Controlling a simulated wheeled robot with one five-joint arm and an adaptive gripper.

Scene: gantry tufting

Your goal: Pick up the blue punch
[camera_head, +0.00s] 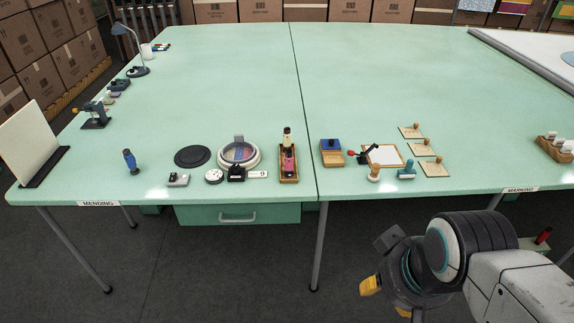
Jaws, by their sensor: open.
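A small upright blue tool (131,161) stands on the left half of the green table (230,100), near its front edge. A teal-blue tool with a rounded handle (406,170) stands near the front edge of the right half, beside a similar tan one (374,173). I cannot tell for certain which blue tool is the punch. My gripper (386,298) is in front of the table at lower right, below the tabletop in the picture and apart from both tools. It has yellow tips, is open, and appears empty.
Between the tools lie a black disc (192,157), a round white-rimmed device (239,154), a wooden tray of bottles (289,177), a wooden box with a blue top (331,153) and a white pad (384,155). Wooden plates lie at right. The table's middle is clear.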

